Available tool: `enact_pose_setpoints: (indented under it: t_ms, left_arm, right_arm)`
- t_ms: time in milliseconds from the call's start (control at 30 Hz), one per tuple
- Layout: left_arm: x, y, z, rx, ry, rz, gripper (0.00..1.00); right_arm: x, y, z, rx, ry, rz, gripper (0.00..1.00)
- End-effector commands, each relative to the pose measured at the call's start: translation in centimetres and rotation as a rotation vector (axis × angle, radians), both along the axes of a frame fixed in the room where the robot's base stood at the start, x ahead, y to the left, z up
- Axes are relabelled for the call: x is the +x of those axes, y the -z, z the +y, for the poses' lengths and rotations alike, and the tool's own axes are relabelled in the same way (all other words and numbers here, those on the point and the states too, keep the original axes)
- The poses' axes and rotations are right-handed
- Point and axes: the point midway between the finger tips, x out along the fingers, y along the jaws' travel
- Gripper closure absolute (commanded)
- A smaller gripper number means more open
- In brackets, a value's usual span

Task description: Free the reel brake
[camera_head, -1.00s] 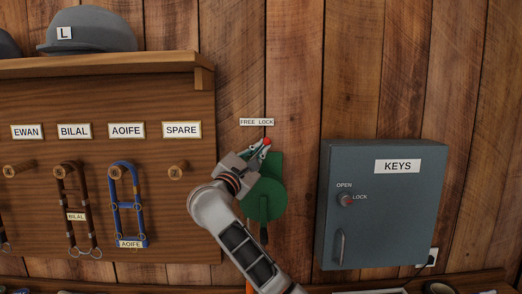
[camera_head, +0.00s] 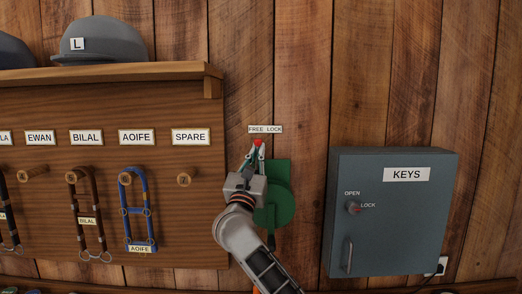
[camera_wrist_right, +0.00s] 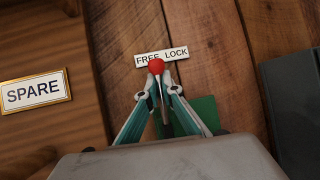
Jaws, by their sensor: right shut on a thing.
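The green reel (camera_head: 283,207) hangs on the plank wall on a green backplate. Its brake lever has a red knob (camera_head: 257,142) and stands nearly upright below the FREE LOCK label (camera_head: 265,129). The knob is a little left of the label's middle. My right gripper (camera_head: 256,157) is shut on the lever just below the knob. The wrist view shows both fingers (camera_wrist_right: 165,92) around the lever, with the red knob (camera_wrist_right: 156,67) above the tips. My gripper and wrist hide the lever's lower part and some of the reel. My left gripper is not in view.
A grey key cabinet (camera_head: 390,235) stands out from the wall at the right. The SPARE peg (camera_head: 185,180) is close to my right gripper.

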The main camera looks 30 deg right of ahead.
Motion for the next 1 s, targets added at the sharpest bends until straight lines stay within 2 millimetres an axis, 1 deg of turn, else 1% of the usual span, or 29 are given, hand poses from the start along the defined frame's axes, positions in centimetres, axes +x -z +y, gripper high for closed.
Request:
enact_pose_setpoints:
  t_ms: [33, 300, 633, 667, 700, 733, 1000]
  left_arm:
    - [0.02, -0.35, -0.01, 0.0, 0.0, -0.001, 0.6]
    - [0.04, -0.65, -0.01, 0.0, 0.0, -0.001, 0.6]
    - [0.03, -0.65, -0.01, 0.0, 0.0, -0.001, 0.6]
    - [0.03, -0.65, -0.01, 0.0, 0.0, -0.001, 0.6]
    - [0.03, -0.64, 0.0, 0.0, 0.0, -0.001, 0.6]
    - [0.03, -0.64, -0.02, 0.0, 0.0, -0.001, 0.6]
    - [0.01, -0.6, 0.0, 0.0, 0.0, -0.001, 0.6]
  right_arm:
    - [-0.14, -0.7, 0.06, -0.018, 0.0, -0.001, 1.0]
    - [-0.02, -0.7, 0.3, -0.057, 0.001, 0.022, 1.0]
    - [-0.02, -0.79, 0.36, -0.061, 0.002, 0.021, 1.0]
    - [-0.03, -0.8, 0.36, -0.062, 0.002, 0.02, 0.92]
    - [-0.02, -0.8, 0.37, -0.062, 0.002, 0.02, 0.82]
    - [-0.02, -0.78, 0.37, -0.061, 0.002, 0.021, 0.77]
    - [0.1, -0.37, 0.34, -0.055, 0.0, 0.027, 0.77]
